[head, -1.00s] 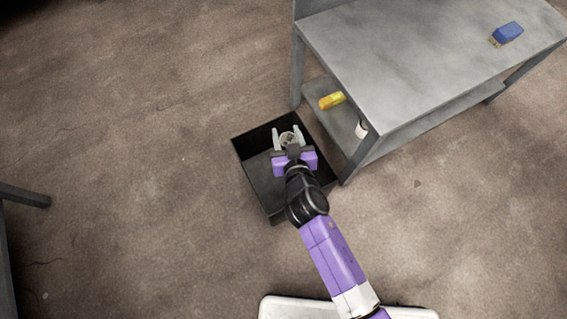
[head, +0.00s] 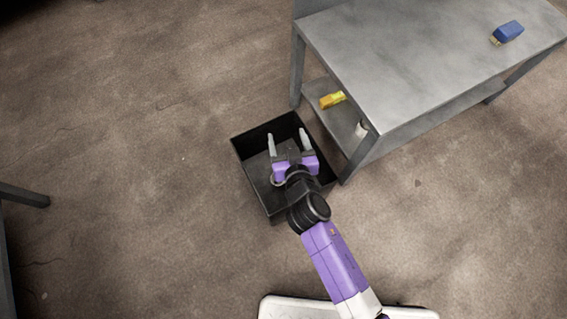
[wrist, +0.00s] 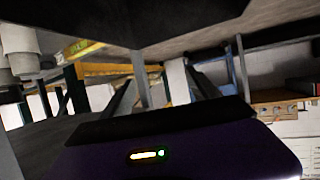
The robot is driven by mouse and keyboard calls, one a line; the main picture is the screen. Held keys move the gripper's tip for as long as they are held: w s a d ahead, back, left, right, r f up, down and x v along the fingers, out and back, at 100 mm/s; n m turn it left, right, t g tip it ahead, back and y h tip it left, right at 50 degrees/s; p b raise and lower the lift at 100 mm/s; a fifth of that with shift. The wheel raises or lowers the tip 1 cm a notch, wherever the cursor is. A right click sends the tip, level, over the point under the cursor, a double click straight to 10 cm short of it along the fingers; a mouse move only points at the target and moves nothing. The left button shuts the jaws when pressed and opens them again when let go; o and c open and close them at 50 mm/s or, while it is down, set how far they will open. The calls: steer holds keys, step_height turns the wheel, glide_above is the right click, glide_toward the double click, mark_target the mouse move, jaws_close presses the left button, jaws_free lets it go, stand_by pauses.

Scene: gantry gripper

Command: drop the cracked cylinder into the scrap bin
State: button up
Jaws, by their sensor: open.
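The black open-topped scrap bin (head: 254,146) stands on the floor beside the grey table. My gripper (head: 288,141) is over the bin, its two grey fingers spread with nothing between them. A pale, rounded piece (head: 275,181), apparently the cylinder, shows inside the bin by the left side of my gripper's purple body. Most of it is hidden by the gripper, and I cannot see a crack. In the wrist view, the purple gripper body fills the bottom, and the cylinder cannot be made out.
The grey table (head: 400,60) stands close to the bin's right, with a blue object (head: 508,32) on top. Its lower shelf (head: 338,117) holds a yellow object (head: 332,100) and a small white object (head: 361,130). The floor left of the bin is clear.

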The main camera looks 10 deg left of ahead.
steer(key=p+v, duration=0.1)
steer(key=v, duration=0.5)
steer(key=shift+s, duration=0.2)
steer(key=shift+r, duration=0.15)
